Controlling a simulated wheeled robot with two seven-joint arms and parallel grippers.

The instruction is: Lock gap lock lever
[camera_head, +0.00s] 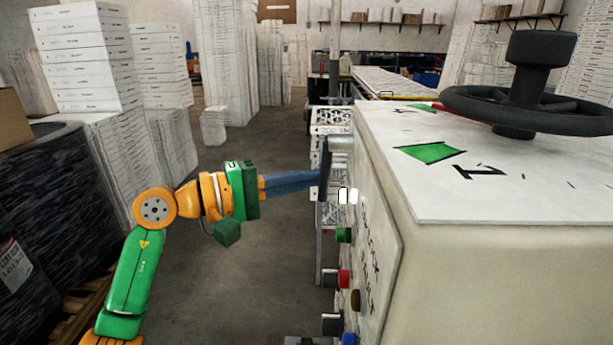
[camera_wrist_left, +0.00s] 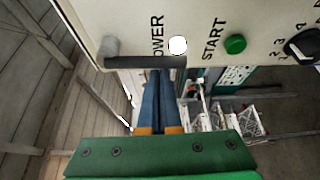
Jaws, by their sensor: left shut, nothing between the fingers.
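A dark lever (camera_head: 326,168) hangs down from a grey pivot (camera_head: 341,144) on the side panel of the white machine (camera_head: 480,250). In the left wrist view the lever (camera_wrist_left: 140,63) is a dark bar running right from its grey pivot (camera_wrist_left: 110,47), below the "POWER" lettering. My left gripper (camera_head: 316,180) has long blue fingers pointing right at the lever. Its fingertips (camera_wrist_left: 166,74) are shut and empty, right at the lever; the bar hides their ends, so I cannot tell whether they touch. My right gripper is not in view.
A white knob (camera_head: 347,196), a green button (camera_head: 343,235) and a red button (camera_head: 343,279) stick out of the panel near the fingers. A black handwheel (camera_head: 530,105) stands on the machine top. Stacked boxes (camera_head: 90,60) stand left; the aisle floor (camera_head: 270,150) is clear.

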